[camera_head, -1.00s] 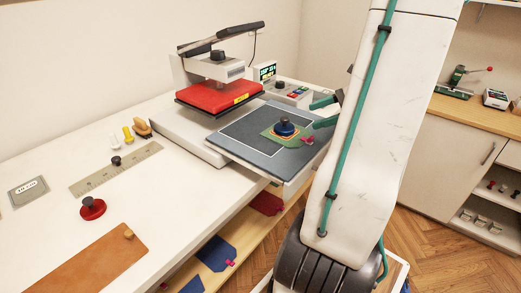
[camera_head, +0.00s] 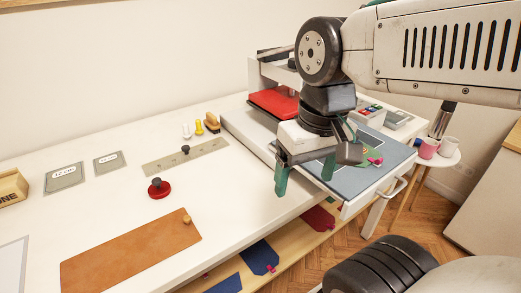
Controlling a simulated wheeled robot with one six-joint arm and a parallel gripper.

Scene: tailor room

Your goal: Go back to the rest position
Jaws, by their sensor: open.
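My gripper (camera_head: 304,177) hangs from my arm in front of the heat press, with its two green fingers apart and nothing between them. It is above the front edge of the white table, beside the press's grey pull-out plate. The plate (camera_head: 352,189) carries a green patch (camera_head: 366,158) with a small pink-red tab (camera_head: 375,161). My gripper and wrist hide part of the plate, and the dark-knobbed blue piece seen on the patch earlier is hidden or cannot be made out.
The heat press has a red upper platen (camera_head: 272,102). On the table (camera_head: 110,160) lie a ruler (camera_head: 185,157), a red knobbed disc (camera_head: 159,188) and a brown board (camera_head: 130,250). A shelf below holds blue and red pieces. A stool with cups (camera_head: 428,148) stands right.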

